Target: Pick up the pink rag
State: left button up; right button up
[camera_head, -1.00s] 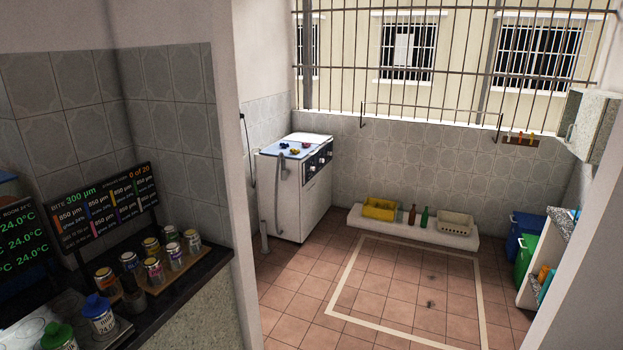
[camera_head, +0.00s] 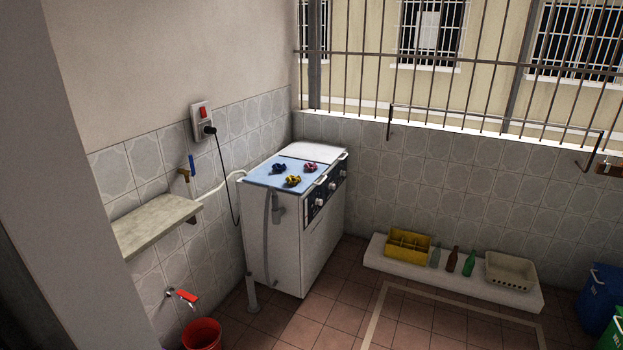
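A small crumpled pink rag (camera_head: 310,167) lies on the blue top (camera_head: 262,178) of a white washing machine (camera_head: 285,235) against the tiled wall. A dark blue rag (camera_head: 279,169) lies to its left and a yellow rag (camera_head: 293,180) lies nearer the front edge. The three rags are close together but look apart. Neither of my grippers shows in the head view.
A wall shelf (camera_head: 155,228), a red tap (camera_head: 186,297) and a red bucket (camera_head: 202,334) are left of the machine. A low white ledge (camera_head: 400,277) holds a yellow crate (camera_head: 408,245), bottles and a cream basket (camera_head: 511,271). Tiled floor ahead is clear.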

aim_at(310, 166)
jog(key=i+u, duration=0.1)
jog(key=i, duration=0.4)
jog(key=i+l+u, duration=0.1)
jog(key=i, duration=0.35)
